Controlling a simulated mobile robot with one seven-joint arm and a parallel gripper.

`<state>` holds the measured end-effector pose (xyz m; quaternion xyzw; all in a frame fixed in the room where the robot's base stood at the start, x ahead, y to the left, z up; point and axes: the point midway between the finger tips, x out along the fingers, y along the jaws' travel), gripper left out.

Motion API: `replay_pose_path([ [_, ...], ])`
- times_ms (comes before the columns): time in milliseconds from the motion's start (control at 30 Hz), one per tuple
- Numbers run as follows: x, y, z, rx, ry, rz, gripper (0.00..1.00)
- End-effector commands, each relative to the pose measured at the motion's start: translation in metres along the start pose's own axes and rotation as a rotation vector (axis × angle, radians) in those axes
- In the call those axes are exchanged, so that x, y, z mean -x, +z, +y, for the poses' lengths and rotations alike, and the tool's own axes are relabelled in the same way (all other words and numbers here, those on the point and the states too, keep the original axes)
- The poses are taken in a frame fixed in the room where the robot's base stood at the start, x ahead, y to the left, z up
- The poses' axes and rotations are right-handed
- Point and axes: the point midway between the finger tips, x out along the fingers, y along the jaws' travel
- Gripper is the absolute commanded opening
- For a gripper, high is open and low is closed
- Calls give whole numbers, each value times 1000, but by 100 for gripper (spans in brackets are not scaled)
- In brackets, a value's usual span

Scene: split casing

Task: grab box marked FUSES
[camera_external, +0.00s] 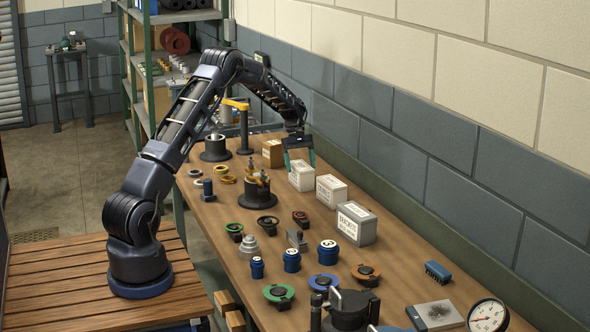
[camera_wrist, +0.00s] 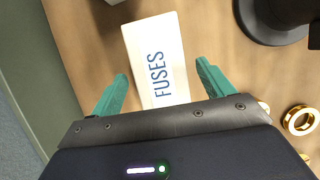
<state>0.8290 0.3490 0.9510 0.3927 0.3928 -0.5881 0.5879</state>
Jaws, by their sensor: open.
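The FUSES box (camera_wrist: 153,42) is white with blue lettering and lies between my two green fingers in the wrist view. In the external view, a white box (camera_external: 302,178) stands under my gripper (camera_external: 299,157), and it appears to be the same one; its lettering is too small to read there. My gripper is open, with one finger on each side of the box in the wrist view (camera_wrist: 162,72). I cannot tell whether the fingertips are level with the box or above it.
A cardboard box (camera_external: 272,153) stands behind it, and another white box (camera_external: 331,190) and a larger grey box (camera_external: 356,223) stand nearer along the wall. A dark round fixture (camera_external: 257,190) is to the left. Gold rings (camera_wrist: 299,119) lie at the right in the wrist view.

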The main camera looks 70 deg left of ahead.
Motion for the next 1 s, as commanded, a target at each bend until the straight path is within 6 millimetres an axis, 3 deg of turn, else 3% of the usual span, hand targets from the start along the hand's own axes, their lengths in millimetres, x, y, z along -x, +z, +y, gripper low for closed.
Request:
replay_pose_path([
  [200, -30, 2, -1, 0, -1, -1, 80],
  [300, -36, 2, 0, -1, 0, 0, 80],
  [1000, -40, 0, 0, -1, 1, 0, 80],
])
